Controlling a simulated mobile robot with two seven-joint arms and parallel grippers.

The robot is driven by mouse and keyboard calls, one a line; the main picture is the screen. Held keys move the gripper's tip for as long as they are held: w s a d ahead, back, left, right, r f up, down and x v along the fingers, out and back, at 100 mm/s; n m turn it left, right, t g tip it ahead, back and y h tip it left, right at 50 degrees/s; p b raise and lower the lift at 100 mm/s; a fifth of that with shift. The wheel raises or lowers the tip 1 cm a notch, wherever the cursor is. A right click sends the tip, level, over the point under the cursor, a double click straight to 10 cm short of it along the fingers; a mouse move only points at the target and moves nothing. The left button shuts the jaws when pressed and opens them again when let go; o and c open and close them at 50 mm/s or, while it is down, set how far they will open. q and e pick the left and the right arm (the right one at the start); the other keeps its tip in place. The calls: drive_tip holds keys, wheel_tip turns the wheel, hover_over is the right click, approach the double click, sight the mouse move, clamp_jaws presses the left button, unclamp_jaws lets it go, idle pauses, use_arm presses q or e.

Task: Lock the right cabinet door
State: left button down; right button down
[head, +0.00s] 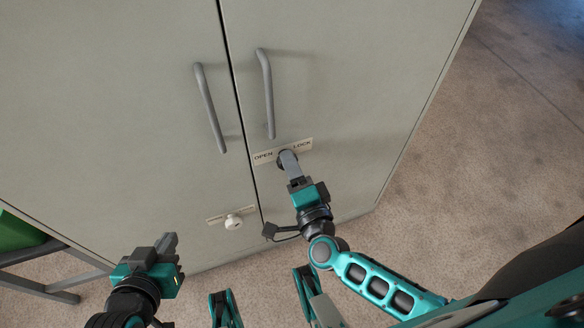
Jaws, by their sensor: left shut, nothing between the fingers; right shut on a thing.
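The right cabinet door (340,90) is closed, with a vertical grey handle (267,95) near its inner edge. Below the handle is a lock plate (266,157) marked OPEN on the left and LOCK on the right. My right gripper (289,163) is at the middle of this plate, shut on the lock knob there. The gripper hides most of the knob, so its exact turn cannot be told. My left gripper (168,242) is shut and empty, low in front of the left door (110,110).
A green object (18,232) and a grey frame (45,287) stand at the lower left. Open carpet (480,150) lies to the right.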

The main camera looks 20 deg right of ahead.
use_arm(q)
drive_tip(key=shift+w+d, duration=0.1)
drive_tip(key=shift+d, duration=0.1)
use_arm(e)
drive_tip(key=shift+m, duration=1.1)
drive_tip(key=c, duration=0.5)
unclamp_jaws()
use_arm(q)
drive_tip(key=shift+f, duration=0.1)
use_arm(e)
drive_tip(key=shift+s, duration=0.15)
